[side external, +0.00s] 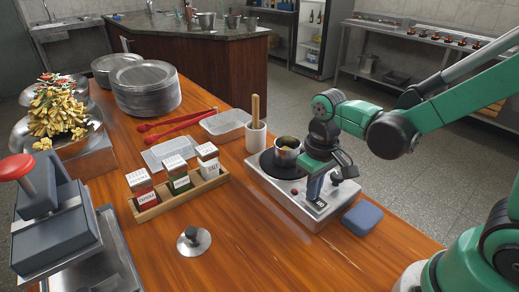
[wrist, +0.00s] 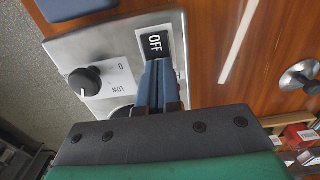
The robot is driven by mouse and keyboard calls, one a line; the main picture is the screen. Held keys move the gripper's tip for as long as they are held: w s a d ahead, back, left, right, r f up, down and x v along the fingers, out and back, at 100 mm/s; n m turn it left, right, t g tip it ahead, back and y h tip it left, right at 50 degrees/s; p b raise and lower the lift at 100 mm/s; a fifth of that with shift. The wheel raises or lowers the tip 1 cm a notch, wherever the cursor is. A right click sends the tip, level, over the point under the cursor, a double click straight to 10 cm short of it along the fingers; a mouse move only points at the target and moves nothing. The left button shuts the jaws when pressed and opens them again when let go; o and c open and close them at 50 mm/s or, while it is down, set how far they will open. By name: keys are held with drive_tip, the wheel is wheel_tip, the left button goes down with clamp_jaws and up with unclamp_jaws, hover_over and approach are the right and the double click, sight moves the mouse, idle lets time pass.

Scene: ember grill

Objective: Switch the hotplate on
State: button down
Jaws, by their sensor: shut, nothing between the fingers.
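The hotplate (side external: 268,186) is a silver box on the wooden counter, with a dark round plate and a metal pot (side external: 287,150) on it. Its panel shows in the wrist view (wrist: 70,48), with a black knob (wrist: 85,82) beside a label reading 0 and LOW. A black switch plate reading OFF (wrist: 156,43) lies just beyond my fingertips. My gripper (wrist: 160,68) is shut and empty, its blue fingers pointing at the OFF plate's near edge. In the side view my gripper (side external: 315,190) is low over the panel; whether it touches is unclear.
A blue block (side external: 362,219) lies right of the hotplate. A white cup with wooden utensils (side external: 256,136) stands behind it. A wooden rack of spice boxes (side external: 180,194) and a round metal lid (side external: 194,241) are to the left. The front counter is mostly clear.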

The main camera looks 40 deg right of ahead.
drive_tip(key=shift+r, duration=3.45)
drive_tip(key=shift+s, duration=0.1)
drive_tip(key=t, duration=0.2)
drive_tip(key=r+t, duration=0.1)
drive_tip(key=t, duration=0.4)
drive_tip(key=shift+s+d+r, duration=0.2)
drive_tip(key=shift+d, duration=0.15)
